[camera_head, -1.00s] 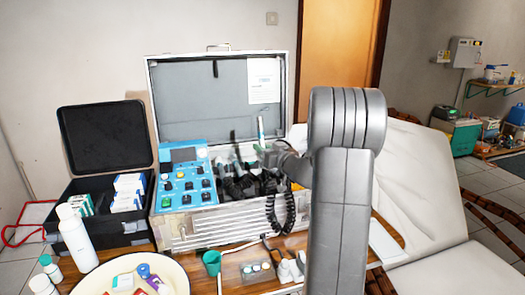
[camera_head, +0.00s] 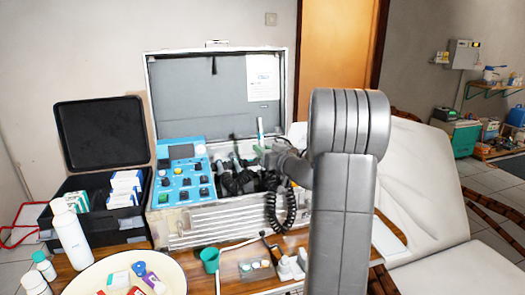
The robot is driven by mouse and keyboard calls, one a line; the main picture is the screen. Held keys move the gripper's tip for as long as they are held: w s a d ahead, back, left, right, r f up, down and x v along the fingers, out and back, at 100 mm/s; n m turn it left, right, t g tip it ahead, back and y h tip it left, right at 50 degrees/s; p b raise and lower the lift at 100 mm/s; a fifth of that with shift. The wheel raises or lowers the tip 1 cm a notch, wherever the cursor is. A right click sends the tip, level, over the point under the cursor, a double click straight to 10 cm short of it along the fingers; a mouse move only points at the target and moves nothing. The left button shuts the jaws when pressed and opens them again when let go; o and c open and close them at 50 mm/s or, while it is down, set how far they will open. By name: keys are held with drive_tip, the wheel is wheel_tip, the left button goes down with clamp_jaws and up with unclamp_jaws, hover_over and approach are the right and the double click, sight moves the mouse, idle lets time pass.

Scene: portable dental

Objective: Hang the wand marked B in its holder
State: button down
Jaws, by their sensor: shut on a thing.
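An open metal case (camera_head: 218,229) stands on the wooden table, with a blue control panel (camera_head: 184,180) at its left. Several dark-handled wands (camera_head: 228,175) sit in a row inside it, with a coiled black cord (camera_head: 280,213) hanging over its front. My gripper (camera_head: 263,153) is over the row, partly hidden behind my own arm. It is shut on a slim upright wand with a white and teal tip (camera_head: 260,130). The lower part of that wand is lost among the dark handles. No letter B is readable, and I cannot tell which holder is empty.
The raised case lid (camera_head: 190,98) stands behind the wands. A black box (camera_head: 92,238) and a white bottle (camera_head: 70,235) are at left. In front are a plate (camera_head: 85,283), a green cup (camera_head: 210,260) and a small tray (camera_head: 232,284). A white reclining chair (camera_head: 420,190) is at right.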

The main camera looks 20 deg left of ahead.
drive_tip(key=shift+f, duration=0.1)
drive_tip(key=shift+s+d+f+b, duration=0.2)
drive_tip(key=shift+f+b, duration=0.4)
drive_tip(key=shift+b, duration=0.35)
drive_tip(key=shift+s+d+f+b, duration=0.15)
drive_tip(key=shift+f+b, duration=0.4)
drive_tip(key=shift+b, duration=0.4)
drive_tip(key=shift+f, duration=0.15)
drive_tip(key=c, duration=1.2)
unclamp_jaws()
drive_tip(key=shift+c, duration=0.2)
drive_tip(key=shift+s+b, duration=0.1)
drive_tip(key=shift+b, duration=0.25)
drive_tip(key=b+v, duration=0.6)
drive_tip(key=v, duration=0.2)
